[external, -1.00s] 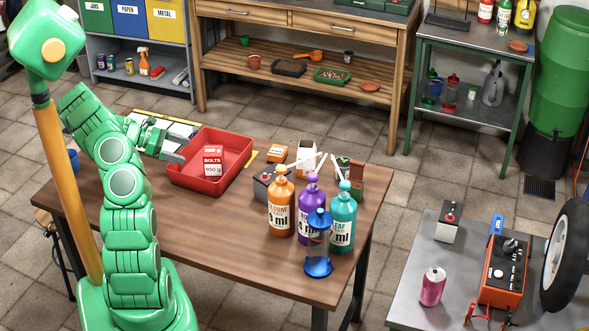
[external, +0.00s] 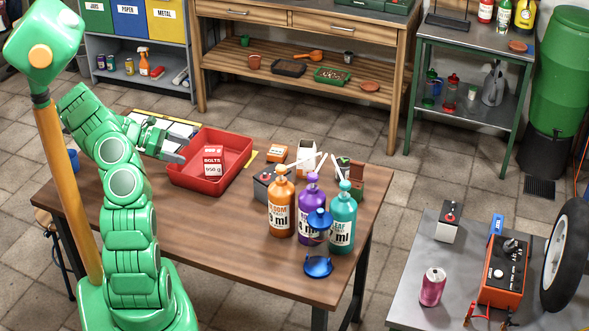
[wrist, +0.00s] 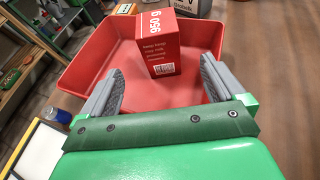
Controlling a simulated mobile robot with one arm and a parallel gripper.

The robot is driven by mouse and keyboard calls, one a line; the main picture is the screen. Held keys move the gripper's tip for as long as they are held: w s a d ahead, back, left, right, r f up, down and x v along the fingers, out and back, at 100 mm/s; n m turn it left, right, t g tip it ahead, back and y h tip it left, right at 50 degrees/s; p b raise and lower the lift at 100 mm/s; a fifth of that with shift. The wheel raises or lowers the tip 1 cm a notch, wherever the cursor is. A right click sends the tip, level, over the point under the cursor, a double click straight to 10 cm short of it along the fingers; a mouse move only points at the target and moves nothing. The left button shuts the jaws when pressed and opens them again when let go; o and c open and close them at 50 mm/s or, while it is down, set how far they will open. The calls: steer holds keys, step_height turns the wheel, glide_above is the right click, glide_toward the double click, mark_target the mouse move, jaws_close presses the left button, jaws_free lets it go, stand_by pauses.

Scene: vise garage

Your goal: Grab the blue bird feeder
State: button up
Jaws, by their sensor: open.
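The blue bird feeder (external: 318,266) stands upright near the front right of the wooden table. It has a blue cap, a clear middle and a round blue base, and stands in front of the purple bottle (external: 306,195) and the teal bottle (external: 343,212). It does not show in the wrist view. My gripper (external: 180,150) is open and empty at the left side of the red bin (external: 205,188), well to the left of the feeder. In the wrist view my gripper's fingers (wrist: 157,85) are spread, with the red bolts box (wrist: 170,45) beyond them.
An orange bottle (external: 281,208) and a dark battery (external: 264,186) stand left of the feeder. The table's middle front is clear. A metal table with a pink can (external: 432,287) stands to the right. Blue and red feeder-like items (external: 431,88) sit on the green-framed shelf.

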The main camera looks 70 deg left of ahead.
steer(key=shift+c, duration=0.2)
steer(key=shift+c, duration=0.4)
